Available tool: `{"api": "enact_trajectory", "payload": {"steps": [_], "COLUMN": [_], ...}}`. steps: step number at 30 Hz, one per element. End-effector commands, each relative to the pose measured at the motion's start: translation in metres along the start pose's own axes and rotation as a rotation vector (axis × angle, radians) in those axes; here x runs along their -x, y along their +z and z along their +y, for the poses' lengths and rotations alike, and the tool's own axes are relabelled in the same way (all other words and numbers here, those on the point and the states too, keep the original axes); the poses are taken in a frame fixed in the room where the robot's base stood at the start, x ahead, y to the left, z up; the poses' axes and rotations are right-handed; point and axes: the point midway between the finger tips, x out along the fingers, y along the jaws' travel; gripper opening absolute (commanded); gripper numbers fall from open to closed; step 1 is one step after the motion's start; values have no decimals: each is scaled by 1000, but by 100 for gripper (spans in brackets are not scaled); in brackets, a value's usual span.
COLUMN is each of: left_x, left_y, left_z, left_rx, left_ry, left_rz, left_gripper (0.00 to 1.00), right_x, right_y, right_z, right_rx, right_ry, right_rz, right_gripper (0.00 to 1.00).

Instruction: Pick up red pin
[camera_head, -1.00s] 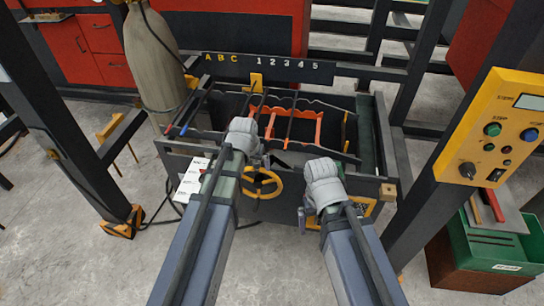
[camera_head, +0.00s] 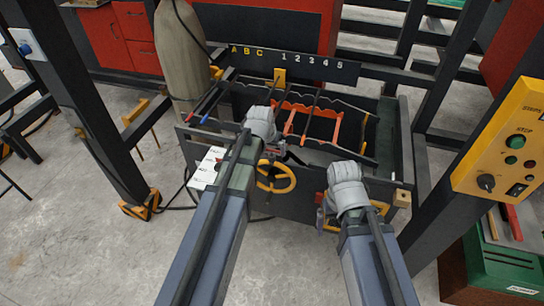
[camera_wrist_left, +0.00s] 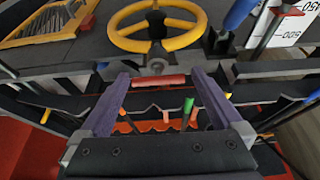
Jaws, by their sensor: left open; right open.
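In the left wrist view, a short red bar (camera_wrist_left: 159,80), likely the red pin, lies crosswise between the tips of my open left gripper (camera_wrist_left: 160,76). I see no grip on it. In the head view, my left gripper (camera_head: 274,149) is over the cage's near edge, just above the yellow handwheel (camera_head: 276,177); its fingers are mostly hidden by the wrist. A dark rod with a red end (camera_head: 190,117) lies at the cage's left, beside one with a blue end (camera_head: 205,118). My right gripper (camera_head: 322,200) is open at the near panel, partly hidden.
The rebar cage (camera_head: 402,140) has dark notched rails and an orange frame (camera_head: 335,115) inside. A lettered and numbered board (camera_head: 300,62) stands behind. A grey cylinder (camera_head: 181,55) is at back left. A yellow control panel (camera_head: 510,140) and green box (camera_head: 500,265) are right.

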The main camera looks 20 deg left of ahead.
Motion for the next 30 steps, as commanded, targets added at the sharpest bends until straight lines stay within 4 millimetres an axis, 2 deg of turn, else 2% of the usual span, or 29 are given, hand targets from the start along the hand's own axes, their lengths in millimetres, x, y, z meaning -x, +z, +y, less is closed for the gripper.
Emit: {"api": "enact_trajectory", "payload": {"steps": [5, 15, 24, 30], "left_x": [-8, -50, -50, -50], "left_y": [0, 0, -1, -1], "left_z": [1, 2, 2, 2], "left_rx": [0, 0, 0, 0], "left_ry": [0, 0, 0, 0], "left_rz": [0, 0, 0, 0], "left_gripper": [100, 100, 100, 79], "right_x": [-7, -45, -46, -46], "right_y": [0, -3, -3, -3], "right_z": [-1, -4, -4, -4], "right_rx": [0, -1, -1, -1], "right_ry": [0, 0, 0, 0], "right_rz": [0, 0, 0, 0], "right_gripper": [100, 100, 100, 100]}}
